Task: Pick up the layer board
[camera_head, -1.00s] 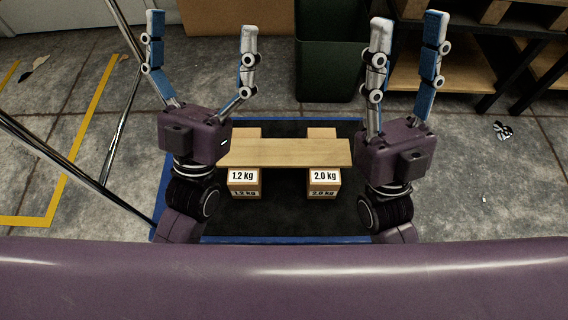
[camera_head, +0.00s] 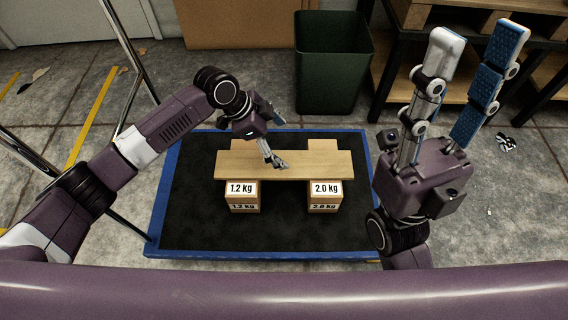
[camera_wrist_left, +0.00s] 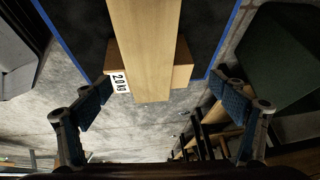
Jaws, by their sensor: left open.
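The layer board (camera_head: 325,164) is a flat, light wooden plank. It lies across two boxes, one marked 1.2 kg (camera_head: 243,197) and one marked 2.0 kg (camera_head: 325,197). My left gripper (camera_head: 274,138) is open and hangs over the board, left of its middle, with one finger in front of part of it. In the left wrist view the board (camera_wrist_left: 146,40) runs between the spread fingers (camera_wrist_left: 168,92) without visible contact. My right gripper (camera_head: 476,36) is open and empty, fingers pointing up, to the right of the board.
The boxes stand on a black platform (camera_head: 200,220) with a blue edge. A dark green bin (camera_head: 328,70) stands behind it. A dark shelf (camera_head: 390,60) with wooden boards is at the back right. Metal tubes (camera_head: 140,50) rise at the left.

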